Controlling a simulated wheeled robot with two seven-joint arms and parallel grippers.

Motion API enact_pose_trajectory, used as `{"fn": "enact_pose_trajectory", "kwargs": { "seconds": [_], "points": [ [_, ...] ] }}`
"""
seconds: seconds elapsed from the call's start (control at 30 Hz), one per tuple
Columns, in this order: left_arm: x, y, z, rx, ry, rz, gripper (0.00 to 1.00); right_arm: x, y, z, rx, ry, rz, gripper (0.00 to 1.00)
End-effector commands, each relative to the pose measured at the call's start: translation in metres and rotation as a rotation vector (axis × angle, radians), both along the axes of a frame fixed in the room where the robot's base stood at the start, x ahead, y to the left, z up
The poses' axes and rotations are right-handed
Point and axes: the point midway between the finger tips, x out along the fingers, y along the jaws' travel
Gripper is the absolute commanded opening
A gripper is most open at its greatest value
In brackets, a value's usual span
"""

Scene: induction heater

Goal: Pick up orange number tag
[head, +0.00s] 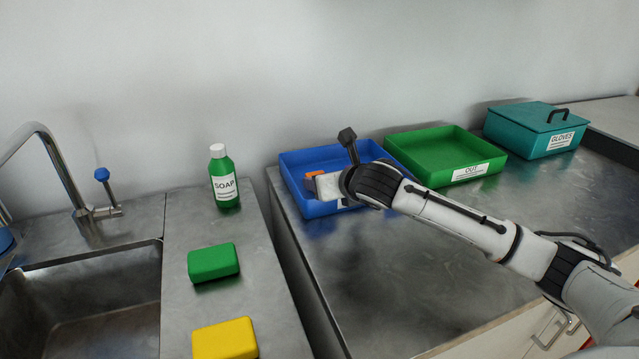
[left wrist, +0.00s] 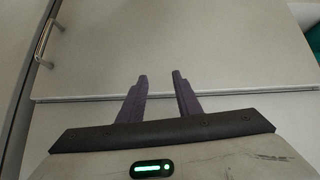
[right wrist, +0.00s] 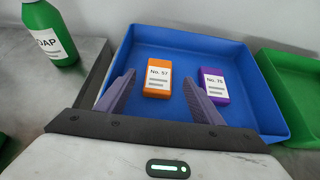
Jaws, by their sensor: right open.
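The orange number tag (right wrist: 157,78), with a white label reading No. 57, lies in the blue tray (right wrist: 135,50). In the head view a bit of the orange tag (head: 313,174) shows beside my right gripper (head: 323,184), whose fingers are mostly hidden there. In the right wrist view my right gripper (right wrist: 160,88) is open, with the orange tag appearing between its fingers; I cannot tell the height above it. A purple tag (right wrist: 214,86) marked No. 75 lies to the right, partly behind the right finger. My left gripper (left wrist: 160,80) is open and empty, facing cabinet fronts.
A green OUT tray (head: 443,153) stands right of the blue tray, then a teal GLOVES box (head: 533,130). To the left are a green soap bottle (head: 223,178), a green sponge (head: 213,262), a yellow sponge (head: 225,340) and a sink (head: 85,310). The counter before the trays is clear.

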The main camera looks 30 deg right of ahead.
Motion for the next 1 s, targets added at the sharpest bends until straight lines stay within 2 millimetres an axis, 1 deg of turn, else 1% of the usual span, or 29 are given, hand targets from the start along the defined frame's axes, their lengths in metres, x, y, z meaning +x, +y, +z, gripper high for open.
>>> {"fn": "enact_pose_trajectory", "kwargs": {
  "seconds": [0.1, 0.23, 0.33, 0.57, 0.8, 0.83, 1.0],
  "points": [
    [0.000, 0.000, -0.001, 0.001, 0.000, -0.001, 0.31, 0.015, -0.002, -0.014, 0.005, 0.001, -0.002, 0.61],
    [0.000, 0.000, -0.001, 0.001, 0.000, -0.001, 0.31, 0.028, -0.005, -0.020, 0.002, 0.000, -0.001, 0.61],
    [0.000, 0.000, -0.001, 0.001, 0.000, -0.001, 0.31, 0.032, -0.006, -0.022, 0.002, 0.000, -0.001, 0.61],
    [0.001, 0.000, -0.001, 0.001, 0.000, -0.001, 0.31, 0.033, -0.007, -0.022, 0.000, -0.001, 0.000, 0.61],
    [0.001, 0.000, -0.001, 0.000, -0.001, -0.001, 0.31, 0.032, -0.007, -0.022, 0.000, 0.000, 0.000, 0.20],
    [0.001, 0.000, -0.001, 0.000, -0.001, -0.001, 0.31, 0.032, -0.007, -0.022, 0.000, 0.000, 0.000, 0.17],
    [0.001, 0.000, -0.001, 0.001, -0.001, -0.001, 0.31, 0.032, -0.007, -0.022, 0.000, 0.000, 0.000, 0.17]
  ]
}}
